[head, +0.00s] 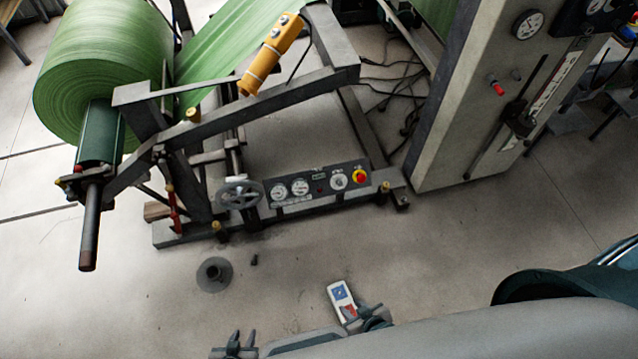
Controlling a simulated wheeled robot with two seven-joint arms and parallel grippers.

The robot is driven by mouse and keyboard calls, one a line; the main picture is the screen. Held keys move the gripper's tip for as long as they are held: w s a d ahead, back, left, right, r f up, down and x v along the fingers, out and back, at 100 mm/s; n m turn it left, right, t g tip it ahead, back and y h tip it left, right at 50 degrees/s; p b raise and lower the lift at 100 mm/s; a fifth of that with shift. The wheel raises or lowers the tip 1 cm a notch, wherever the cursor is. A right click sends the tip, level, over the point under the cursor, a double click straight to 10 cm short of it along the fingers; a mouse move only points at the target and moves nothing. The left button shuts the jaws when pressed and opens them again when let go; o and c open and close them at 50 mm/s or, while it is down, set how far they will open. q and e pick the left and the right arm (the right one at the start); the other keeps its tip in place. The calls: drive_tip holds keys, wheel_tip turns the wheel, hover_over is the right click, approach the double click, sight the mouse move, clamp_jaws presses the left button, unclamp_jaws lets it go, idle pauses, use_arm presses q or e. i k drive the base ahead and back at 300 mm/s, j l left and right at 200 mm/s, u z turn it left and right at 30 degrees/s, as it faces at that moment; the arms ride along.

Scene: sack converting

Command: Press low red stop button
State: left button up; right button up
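My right gripper (368,316) is at the bottom centre, beside a white and blue handheld device (341,294). It overlaps the device's lower end; I cannot tell whether it grips it. Both grippers are well apart from the button.
The panel also carries gauges and a light knob (338,180); a handwheel (239,193) stands at its left. A green roll (105,75) and a yellow pendant (270,55) are above. A grey cabinet (450,110) with another red button (497,88) stands right. Floor before the panel is mostly clear.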

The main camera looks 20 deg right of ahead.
sight(361, 178)
drive_tip(key=k+l, duration=0.65)
drive_tip(key=l, duration=0.75)
drive_tip(key=i+l, duration=0.1)
drive_tip(key=l, duration=0.5)
drive_tip(key=i+l, duration=0.85)
drive_tip(key=u, duration=0.05)
